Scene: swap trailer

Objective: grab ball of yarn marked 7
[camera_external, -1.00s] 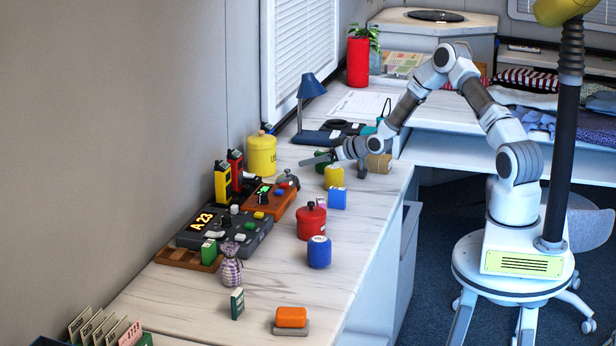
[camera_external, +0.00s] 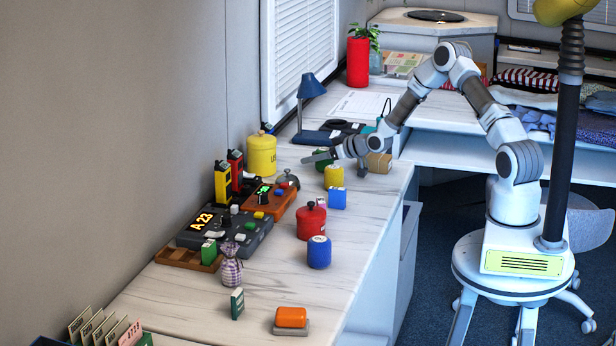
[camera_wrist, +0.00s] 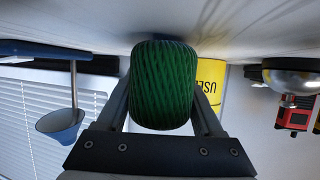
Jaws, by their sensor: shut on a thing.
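A green ball of yarn (camera_wrist: 165,88) fills the middle of the wrist view, between the two fingers of my gripper (camera_wrist: 163,108). The fingers are shut on its sides. No number shows on the side facing the wrist camera. In the external view the green yarn (camera_external: 321,164) shows only in part behind my gripper (camera_external: 323,157), low over the desk. A yellow yarn ball (camera_external: 333,177) stands close in front of it. A blue yarn ball (camera_external: 319,252) with a pale top label stands nearer the camera. The marking 7 cannot be read on any of them.
A yellow canister (camera_external: 262,155) and a blue lamp (camera_external: 311,88) stand behind.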

